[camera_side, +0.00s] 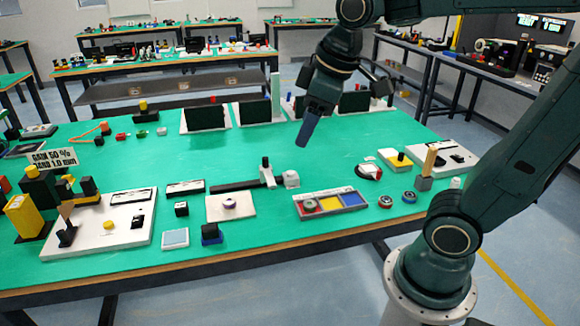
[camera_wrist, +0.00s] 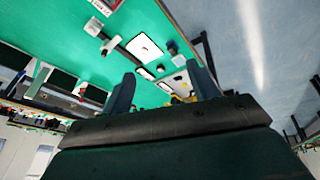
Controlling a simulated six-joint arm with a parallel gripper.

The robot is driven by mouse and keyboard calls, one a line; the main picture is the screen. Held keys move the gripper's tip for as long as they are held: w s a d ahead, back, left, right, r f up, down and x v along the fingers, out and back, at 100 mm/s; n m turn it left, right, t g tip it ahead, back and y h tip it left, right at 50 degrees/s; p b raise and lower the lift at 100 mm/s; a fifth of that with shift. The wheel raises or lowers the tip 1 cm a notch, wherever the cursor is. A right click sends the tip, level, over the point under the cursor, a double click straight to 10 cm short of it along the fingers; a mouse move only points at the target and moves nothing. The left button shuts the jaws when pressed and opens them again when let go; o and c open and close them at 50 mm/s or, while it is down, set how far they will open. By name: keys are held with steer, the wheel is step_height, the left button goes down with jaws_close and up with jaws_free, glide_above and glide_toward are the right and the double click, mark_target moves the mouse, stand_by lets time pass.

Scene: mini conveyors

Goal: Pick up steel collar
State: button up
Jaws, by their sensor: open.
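My gripper (camera_side: 308,128) hangs above the green table in the side view, pointing down, well clear of everything on it. In the wrist view its two fingers stand apart with nothing between them (camera_wrist: 163,84). I cannot tell for sure which thing is the steel collar. Two small round ring-like parts, one with a reddish middle (camera_side: 385,201) and one with a bluish middle (camera_side: 409,197), lie on the table right of the tray. Another round part (camera_side: 310,205) lies in the tray's left compartment.
The sorting tray (camera_side: 330,215) has red, yellow and blue compartments. A black bar with an upright white piece (camera_side: 267,173) stands left of it. A white fixture board (camera_side: 105,235) is at the left; dark panels (camera_side: 206,117) stand along the back. Green table below my gripper is bare.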

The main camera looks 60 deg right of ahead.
steer(key=w+d+f+n+g, duration=0.2)
steer(key=w+f+n, duration=0.25)
steer(key=w, duration=0.65)
steer(key=w+d+f+n+g, duration=0.1)
steer(key=w+d+f+n, duration=0.4)
steer(key=w, duration=0.6)
steer(key=w+f+n+g, duration=0.1)
steer(key=w+f+n, duration=0.1)
steer(key=w+f, duration=0.4)
step_height(320, 180, down, 4)
steer(key=shift+a+r+n, duration=0.2)
steer(key=shift+n, duration=0.15)
steer(key=shift+f, duration=0.1)
glide_above(229, 200)
steer(key=shift+f, duration=4.2)
steer(key=shift+a+f, duration=0.1)
steer(key=shift+f, duration=2.5)
